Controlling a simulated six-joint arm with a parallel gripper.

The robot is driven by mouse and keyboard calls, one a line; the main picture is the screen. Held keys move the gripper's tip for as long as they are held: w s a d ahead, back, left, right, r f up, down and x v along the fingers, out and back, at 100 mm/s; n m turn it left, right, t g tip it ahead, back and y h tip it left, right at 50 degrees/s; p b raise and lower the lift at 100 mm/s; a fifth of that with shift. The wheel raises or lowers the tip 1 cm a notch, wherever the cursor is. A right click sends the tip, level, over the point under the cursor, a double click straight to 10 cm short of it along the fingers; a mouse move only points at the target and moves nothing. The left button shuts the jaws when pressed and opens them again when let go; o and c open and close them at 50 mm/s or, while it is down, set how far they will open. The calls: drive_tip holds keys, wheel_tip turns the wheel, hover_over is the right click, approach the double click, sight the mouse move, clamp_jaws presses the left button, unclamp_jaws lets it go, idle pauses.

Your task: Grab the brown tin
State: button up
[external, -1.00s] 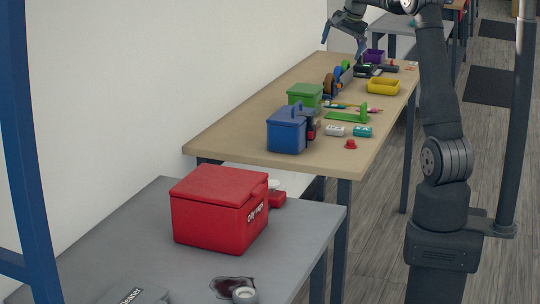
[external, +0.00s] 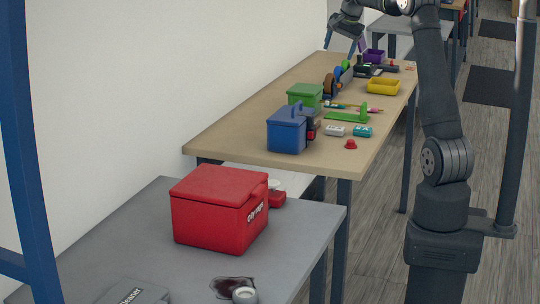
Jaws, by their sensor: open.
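My gripper (external: 345,48) is at the top middle of the external view, above the far end of the tan table. Its two fingers point down, are spread apart and hold nothing. No thing is clearly recognisable as a brown tin. A small brown round thing (external: 329,86) stands on the table's left side, behind the green box, below and apart from my gripper; I cannot tell whether it is a tin.
The tan table (external: 235,140) holds a blue box (external: 286,131), a green box (external: 305,95), a yellow tray (external: 383,86), a purple container (external: 374,55) and several small items. A red box (external: 219,210) stands on the nearer grey table (external: 290,235). A wall runs along the left.

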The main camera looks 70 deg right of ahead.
drive_tip(key=w+d+f, duration=0.1)
drive_tip(key=w+f, duration=0.2)
drive_tip(key=f, duration=0.4)
drive_tip(key=w+d+f+g, duration=0.1)
drive_tip(key=w+d+f, duration=0.1)
drive_tip(key=f, duration=0.6)
drive_tip(key=w+d+f+m+g, duration=0.1)
drive_tip(key=w+f, duration=0.3)
drive_tip(key=f, duration=0.3)
drive_tip(key=shift+w+d+f+y, duration=0.2)
drive_tip(key=shift+f+y, duration=0.05)
drive_tip(key=shift+y, duration=0.05)
drive_tip(key=shift+w+d+f, duration=0.15)
drive_tip(key=shift+d+f, duration=0.1)
drive_tip(key=shift+f, duration=0.65)
drive_tip(key=shift+w+d+f, duration=0.1)
drive_tip(key=shift+d+f, duration=0.15)
drive_tip(key=shift+f, duration=0.6)
drive_tip(key=shift+w+d+f, duration=0.15)
drive_tip(key=shift+d+f, duration=0.1)
drive_tip(key=shift+f, duration=0.65)
drive_tip(key=c, duration=1.1)
